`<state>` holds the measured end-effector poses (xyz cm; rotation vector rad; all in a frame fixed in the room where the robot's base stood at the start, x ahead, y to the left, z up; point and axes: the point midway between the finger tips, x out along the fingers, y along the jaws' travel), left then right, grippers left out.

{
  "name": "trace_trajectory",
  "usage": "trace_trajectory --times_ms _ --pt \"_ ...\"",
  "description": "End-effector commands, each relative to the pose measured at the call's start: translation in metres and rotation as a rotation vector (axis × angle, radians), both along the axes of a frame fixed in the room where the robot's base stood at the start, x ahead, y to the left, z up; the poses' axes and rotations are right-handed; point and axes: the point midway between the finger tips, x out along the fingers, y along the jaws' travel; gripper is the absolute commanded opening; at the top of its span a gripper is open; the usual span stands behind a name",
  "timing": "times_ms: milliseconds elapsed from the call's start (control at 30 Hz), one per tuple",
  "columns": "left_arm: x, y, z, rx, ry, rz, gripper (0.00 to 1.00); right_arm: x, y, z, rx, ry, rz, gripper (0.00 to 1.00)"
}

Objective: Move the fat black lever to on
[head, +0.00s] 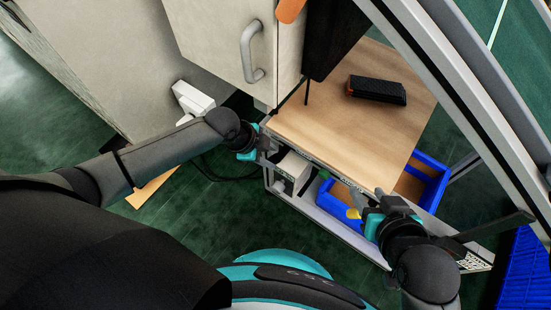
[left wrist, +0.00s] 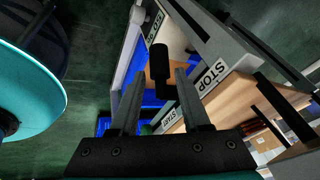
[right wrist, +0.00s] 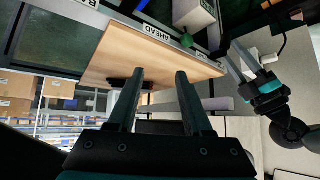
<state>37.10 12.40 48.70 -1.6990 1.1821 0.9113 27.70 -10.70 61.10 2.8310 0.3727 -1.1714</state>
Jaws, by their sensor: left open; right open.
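A fat black lever (left wrist: 158,66) shows in the left wrist view, near the STOP and START labels on the bench's front rail. My left gripper (left wrist: 160,88) is open, and in that view the lever appears between its fingertips; I cannot tell whether they touch. In the head view my left gripper (head: 268,146) is at the bench's left front corner, and the lever cannot be made out there. My right gripper (head: 364,205) is open and empty in front of the bench's front edge. In the right wrist view it points at the wooden top (right wrist: 140,58).
A black box-shaped object (head: 377,90) lies on the wooden bench top (head: 340,125). Blue bins (head: 430,180) sit below the top. A pale cabinet with a handle (head: 252,52) stands at the back left. A slanted metal frame (head: 455,85) rises on the right.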

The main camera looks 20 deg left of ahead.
Motion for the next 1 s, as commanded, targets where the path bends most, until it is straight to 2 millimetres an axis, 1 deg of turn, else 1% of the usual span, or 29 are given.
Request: trace_trajectory --times_ms 167,600,800,1000 --pt "0.003 -0.003 -0.009 -0.001 0.000 0.000 0.47 0.006 0.012 -0.001 0.045 -0.084 0.014 0.50" --pt "0.009 -0.010 -0.028 -0.001 0.000 0.000 0.47 0.015 0.038 0.007 0.162 -0.299 0.032 0.50" --pt "0.011 -0.013 -0.034 -0.001 0.000 0.000 0.47 0.016 0.046 0.012 0.206 -0.373 0.034 0.50" --pt "0.012 -0.014 -0.037 0.000 0.000 -0.001 0.47 0.016 0.049 0.016 0.227 -0.408 0.033 0.50"
